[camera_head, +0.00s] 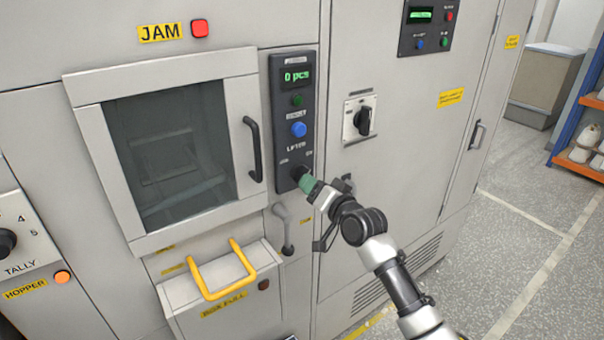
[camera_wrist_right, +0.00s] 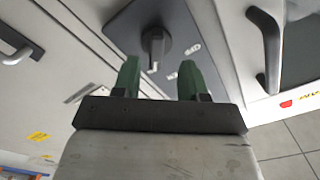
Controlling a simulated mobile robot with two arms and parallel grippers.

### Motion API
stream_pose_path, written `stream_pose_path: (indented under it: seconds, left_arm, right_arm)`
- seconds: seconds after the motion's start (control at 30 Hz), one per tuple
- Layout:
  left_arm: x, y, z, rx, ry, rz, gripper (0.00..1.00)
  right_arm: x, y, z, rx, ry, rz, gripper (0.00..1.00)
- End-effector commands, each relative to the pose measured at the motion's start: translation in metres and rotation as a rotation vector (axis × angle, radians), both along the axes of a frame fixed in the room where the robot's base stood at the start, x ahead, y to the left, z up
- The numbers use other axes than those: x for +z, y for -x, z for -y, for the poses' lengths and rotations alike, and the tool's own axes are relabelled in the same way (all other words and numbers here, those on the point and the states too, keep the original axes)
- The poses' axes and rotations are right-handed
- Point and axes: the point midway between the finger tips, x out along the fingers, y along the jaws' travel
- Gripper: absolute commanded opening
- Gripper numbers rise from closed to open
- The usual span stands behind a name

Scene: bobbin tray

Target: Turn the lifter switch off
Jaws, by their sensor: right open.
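The lifter switch (camera_head: 297,172) is a small dark rotary knob at the bottom of the narrow dark panel (camera_head: 285,105), under the "LIFTER" label. My right gripper (camera_head: 307,184) has green fingers and is at the panel's lower end, partly covering the switch. My left gripper is not in view.
A black door handle (camera_head: 252,150) is left of the panel, and a grey lever (camera_head: 285,230) hangs below it. A black rotary switch (camera_head: 361,119) on a white plate is to the right. A yellow handle (camera_head: 218,270) sticks out at lower left.

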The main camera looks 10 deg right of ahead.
Motion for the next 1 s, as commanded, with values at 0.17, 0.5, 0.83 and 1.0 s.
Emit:
stream_pose_path:
  seconds: [0.17,0.5,0.83,1.0]
  left_arm:
    - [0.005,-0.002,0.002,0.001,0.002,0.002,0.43]
    - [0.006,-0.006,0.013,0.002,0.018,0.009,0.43]
    - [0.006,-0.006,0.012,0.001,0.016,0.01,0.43]
    - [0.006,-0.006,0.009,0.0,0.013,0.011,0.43]
  right_arm:
    - [0.001,-0.027,-0.011,-0.001,0.001,0.0,0.43]
    - [-0.001,-0.046,-0.019,-0.001,0.002,0.0,0.43]
    - [-0.001,-0.046,-0.019,-0.001,0.002,0.0,0.29]
    - [-0.001,-0.046,-0.019,-0.001,0.002,0.0,0.03]
